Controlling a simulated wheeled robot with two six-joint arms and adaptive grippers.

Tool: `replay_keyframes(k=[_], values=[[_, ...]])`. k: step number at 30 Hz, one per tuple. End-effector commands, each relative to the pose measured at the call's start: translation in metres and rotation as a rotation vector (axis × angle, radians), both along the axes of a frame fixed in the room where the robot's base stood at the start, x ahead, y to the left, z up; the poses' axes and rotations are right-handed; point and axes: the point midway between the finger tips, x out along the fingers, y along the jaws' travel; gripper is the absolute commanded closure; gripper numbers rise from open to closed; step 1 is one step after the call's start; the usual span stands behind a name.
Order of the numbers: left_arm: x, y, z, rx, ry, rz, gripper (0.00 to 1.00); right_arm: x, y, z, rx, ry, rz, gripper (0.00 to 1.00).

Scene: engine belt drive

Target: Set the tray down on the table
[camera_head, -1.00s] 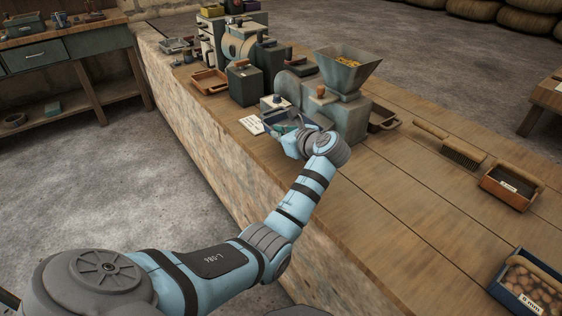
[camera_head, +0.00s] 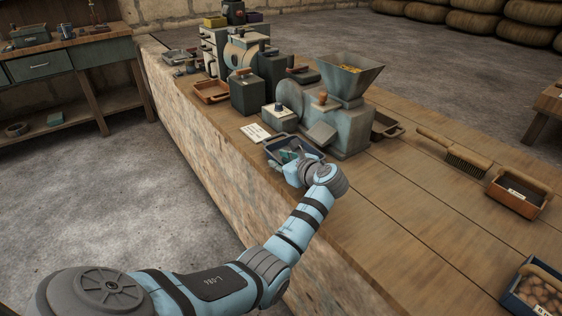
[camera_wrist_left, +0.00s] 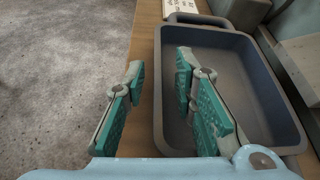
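The tray (camera_head: 272,147) is a dark blue-grey, shallow rectangular pan at the bench's front edge, before the grey mill. In the left wrist view the tray (camera_wrist_left: 239,53) looks empty inside and appears to rest flat on the wooden bench top (camera_head: 385,195). My left gripper (camera_head: 291,157) is at the tray's near side. In the left wrist view my left gripper (camera_wrist_left: 160,88), with teal pads, is open: one finger is outside the tray, the other inside, with the side wall between them and gaps beside it. My right gripper is not in view.
The mill with its hopper (camera_head: 350,75) stands close behind the tray. A white card (camera_head: 256,132) lies left of it. A brush (camera_head: 455,152), an orange-brown box (camera_head: 519,192) and a box of round pieces (camera_head: 538,290) lie to the right.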

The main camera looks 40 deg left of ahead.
Motion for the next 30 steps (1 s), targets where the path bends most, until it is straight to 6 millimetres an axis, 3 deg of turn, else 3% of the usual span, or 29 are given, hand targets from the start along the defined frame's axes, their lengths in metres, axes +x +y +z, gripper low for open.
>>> replay_keyframes(k=[8,24,30], values=[[-0.001,-0.004,0.005,-0.001,-0.001,-0.001,0.75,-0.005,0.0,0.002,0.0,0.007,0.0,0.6],[-0.035,-0.095,0.046,-0.002,-0.001,-0.002,0.75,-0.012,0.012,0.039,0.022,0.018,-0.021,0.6],[-0.039,-0.105,0.049,0.001,0.0,0.001,0.75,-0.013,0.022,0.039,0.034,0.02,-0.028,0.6]])
